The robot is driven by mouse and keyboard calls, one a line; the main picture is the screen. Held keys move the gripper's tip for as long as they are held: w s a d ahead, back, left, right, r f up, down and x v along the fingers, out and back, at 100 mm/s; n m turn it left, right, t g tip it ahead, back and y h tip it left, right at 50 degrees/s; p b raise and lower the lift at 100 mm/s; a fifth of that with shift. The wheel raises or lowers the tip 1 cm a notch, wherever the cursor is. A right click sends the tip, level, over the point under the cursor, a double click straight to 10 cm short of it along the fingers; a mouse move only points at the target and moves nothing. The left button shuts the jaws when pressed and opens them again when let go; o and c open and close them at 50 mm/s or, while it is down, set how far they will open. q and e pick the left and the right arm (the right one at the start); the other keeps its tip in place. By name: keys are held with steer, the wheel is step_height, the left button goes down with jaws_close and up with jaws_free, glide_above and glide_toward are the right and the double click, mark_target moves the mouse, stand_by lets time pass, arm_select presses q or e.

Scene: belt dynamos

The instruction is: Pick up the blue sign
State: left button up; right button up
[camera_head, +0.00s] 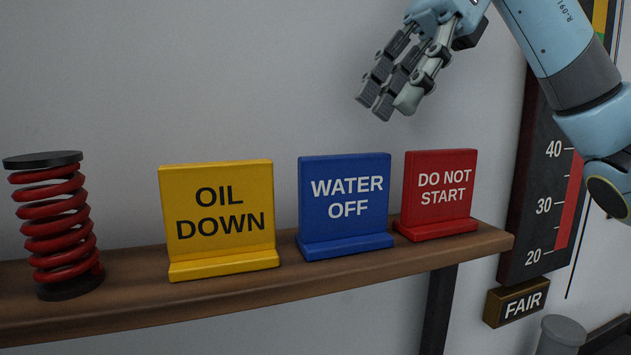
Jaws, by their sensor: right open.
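The blue sign (347,200) reads "WATER OFF" and stands upright on a wooden shelf (300,284), between a yellow and a red sign. Its base rests on the shelf. My right gripper (390,105) comes in from the upper right and is open and empty. It is above the signs, over the gap between the blue and red ones in the picture, with its fingers pointing down and left. It is apart from all the signs. My left gripper is not in view.
A yellow "OIL DOWN" sign (217,213) stands left of the blue one. A red "DO NOT START" sign (439,190) stands close on its right. A red coil spring (58,233) is at the shelf's left. A dark gauge board (535,215) and "FAIR" plate (516,303) are at right.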

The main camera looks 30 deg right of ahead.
mark_target(360, 154)
steer(key=shift+w+a+f, duration=0.2)
steer(key=shift+a+f, duration=0.05)
steer(key=shift+f, duration=0.15)
steer(key=shift+w+a+f, duration=0.2)
steer(key=shift+f, duration=0.2)
steer(key=shift+s+x, duration=0.25)
steer(key=shift+x, duration=0.95)
steer(key=shift+w+a+f, duration=0.1)
steer(key=shift+a+f, duration=0.35)
steer(key=shift+f, duration=0.1)
steer(key=p+x, duration=0.1)
steer(key=x, duration=0.2)
steer(key=shift+a+f, duration=0.1)
steer(key=shift+f, duration=0.15)
steer(key=shift+a+f, duration=0.3)
steer(key=shift+f, duration=0.25)
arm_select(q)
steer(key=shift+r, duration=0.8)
arm_select(e)
jaws_close()
